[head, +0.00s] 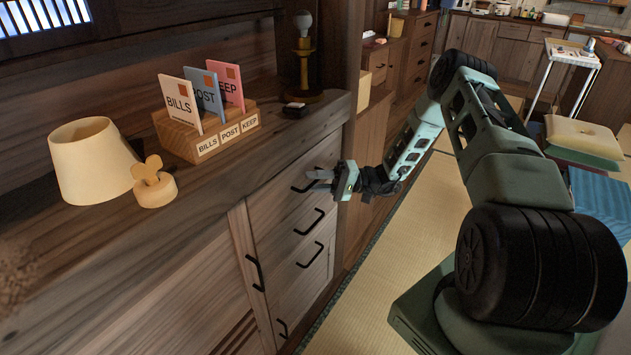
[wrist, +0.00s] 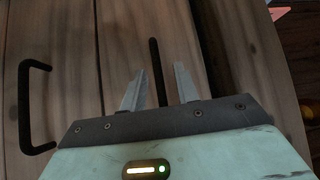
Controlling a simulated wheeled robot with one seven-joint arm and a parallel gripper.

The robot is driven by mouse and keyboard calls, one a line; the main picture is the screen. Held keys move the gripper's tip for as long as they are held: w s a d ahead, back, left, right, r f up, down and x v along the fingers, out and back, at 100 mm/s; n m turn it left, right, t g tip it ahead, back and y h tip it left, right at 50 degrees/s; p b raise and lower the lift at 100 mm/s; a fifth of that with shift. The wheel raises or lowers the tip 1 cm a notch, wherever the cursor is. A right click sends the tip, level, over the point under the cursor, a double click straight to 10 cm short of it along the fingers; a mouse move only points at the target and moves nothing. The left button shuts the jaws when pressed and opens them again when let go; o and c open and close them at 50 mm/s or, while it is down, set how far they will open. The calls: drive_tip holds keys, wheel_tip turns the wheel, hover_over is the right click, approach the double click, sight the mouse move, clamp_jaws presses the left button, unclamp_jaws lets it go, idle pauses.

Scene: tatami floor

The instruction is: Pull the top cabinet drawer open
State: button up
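The cabinet's top drawer (head: 283,187) is shut, its front level with the drawers below. Its black bar handle (head: 299,189) shows in the head view just left of my gripper (head: 319,180). In the wrist view the handle (wrist: 154,58) runs upright between the two fingers of my gripper (wrist: 158,88). The fingers are open, one on each side of the bar, with a gap showing on both sides. How deep the bar sits between them is hard to tell.
The second drawer's handle (head: 309,222) is just below; it also shows in the wrist view (wrist: 24,105). Tatami floor (head: 400,235) is open to the right.

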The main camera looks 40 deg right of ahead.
clamp_jaws()
drive_tip(key=s+d+p, duration=0.1)
drive_tip(key=s+d, duration=0.4)
drive_tip(key=s, duration=0.8)
drive_tip(key=s+d+p, duration=0.1)
drive_tip(key=s+d, duration=0.3)
drive_tip(key=s, duration=0.9)
drive_tip(key=shift+s+d, duration=0.2)
drive_tip(key=shift+d, duration=0.15)
unclamp_jaws()
